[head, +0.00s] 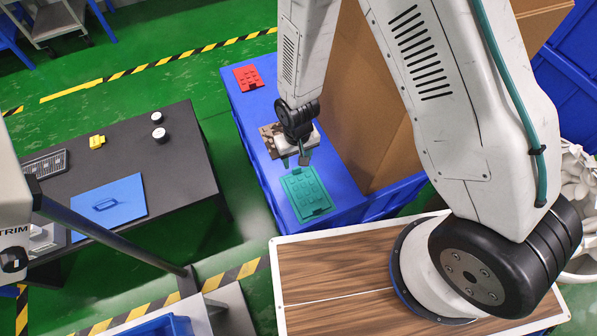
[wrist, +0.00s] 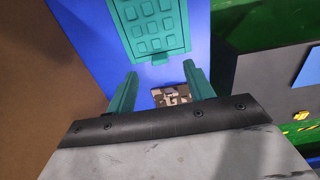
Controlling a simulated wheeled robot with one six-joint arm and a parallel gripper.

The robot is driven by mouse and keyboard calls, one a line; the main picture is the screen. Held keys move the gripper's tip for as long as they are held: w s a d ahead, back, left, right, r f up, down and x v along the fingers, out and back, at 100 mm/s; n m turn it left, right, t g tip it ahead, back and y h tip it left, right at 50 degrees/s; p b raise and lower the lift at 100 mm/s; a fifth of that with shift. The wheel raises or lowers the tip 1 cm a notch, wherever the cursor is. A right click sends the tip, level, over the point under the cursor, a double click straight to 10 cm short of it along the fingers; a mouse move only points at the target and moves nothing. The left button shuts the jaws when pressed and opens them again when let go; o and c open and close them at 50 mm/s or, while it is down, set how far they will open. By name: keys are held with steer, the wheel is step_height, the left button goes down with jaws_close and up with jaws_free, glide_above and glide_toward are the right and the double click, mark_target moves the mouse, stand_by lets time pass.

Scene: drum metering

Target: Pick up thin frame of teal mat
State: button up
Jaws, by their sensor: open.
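The teal mat (head: 307,194) lies flat on the blue surface, near its front end. It has a raised grid of pads inside a thin frame, with a small tab on one edge. The wrist view shows the mat (wrist: 155,28) at the top, beyond my fingertips, cut off by the picture edge. My gripper (head: 302,158) is just behind the mat in the head view, above the blue surface. In the wrist view its two teal fingers (wrist: 162,76) stand apart with nothing between them. They look apart from the mat; their exact height is unclear.
A camouflage-patterned piece (wrist: 172,95) lies partly hidden below my gripper. A red mat (head: 248,77) lies at the far end. A tall brown cardboard wall (head: 385,150) stands close on the right. A dark table (head: 170,170) is at left, across a green floor gap.

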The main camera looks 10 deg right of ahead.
mark_target(297, 169)
steer(key=f, duration=0.2)
steer(key=w+f, duration=0.1)
steer(key=f, duration=0.4)
steer(key=shift+w+f, duration=0.2)
steer(key=shift+f, duration=0.2)
steer(key=c, duration=1)
